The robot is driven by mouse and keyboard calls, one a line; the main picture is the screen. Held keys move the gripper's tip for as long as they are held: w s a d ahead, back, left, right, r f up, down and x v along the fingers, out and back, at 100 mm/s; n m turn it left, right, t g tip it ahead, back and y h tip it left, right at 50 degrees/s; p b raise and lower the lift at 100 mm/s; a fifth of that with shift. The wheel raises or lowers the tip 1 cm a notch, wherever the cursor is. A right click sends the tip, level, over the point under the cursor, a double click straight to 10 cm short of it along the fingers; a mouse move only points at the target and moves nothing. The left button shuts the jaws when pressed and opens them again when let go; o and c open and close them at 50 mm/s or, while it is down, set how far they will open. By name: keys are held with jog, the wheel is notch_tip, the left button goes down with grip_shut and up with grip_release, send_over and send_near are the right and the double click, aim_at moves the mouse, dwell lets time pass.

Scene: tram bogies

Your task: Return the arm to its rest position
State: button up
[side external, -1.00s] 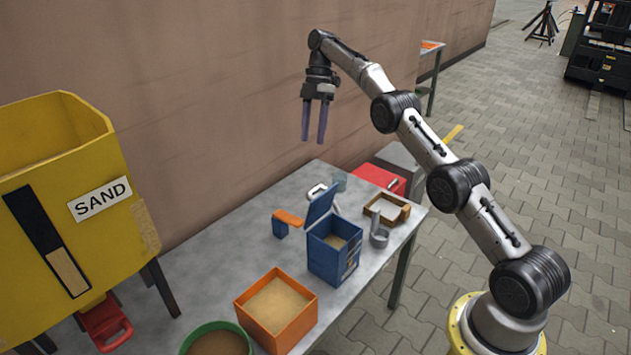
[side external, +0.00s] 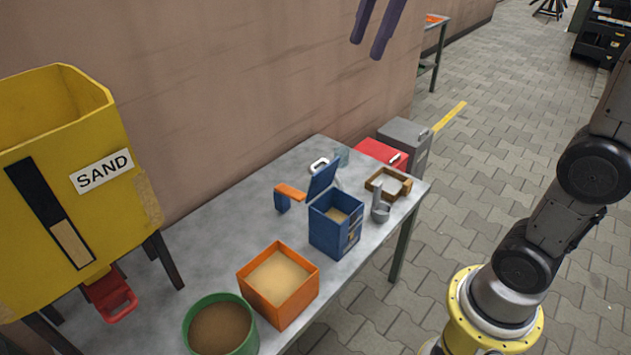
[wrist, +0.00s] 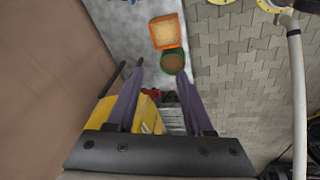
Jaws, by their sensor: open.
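My gripper (side external: 377,28) is at the top edge of the side view, where only its two purple fingers show. They are apart, with nothing between them, high above the table (side external: 205,262) and in front of the wall. The wrist view also shows my gripper (wrist: 160,100), open and empty, with the table far below. The rest of the hand is outside the side view.
On the table are a blue box (side external: 335,228) with raised lid, an orange sand box (side external: 278,285), a green tub (side external: 220,328) and a wooden tray (side external: 388,186). A yellow SAND hopper (side external: 60,190) stands left. Air above the table is clear.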

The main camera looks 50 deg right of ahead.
jog(key=s+f+m+t+h, duration=0.1)
jog(key=s+f+m+t, duration=0.2)
jog(key=s+f+m, duration=1.1)
jog(key=shift+s+d+f+h, duration=0.35)
jog(key=shift+s+f, duration=0.4)
jog(key=shift+f, duration=1.6)
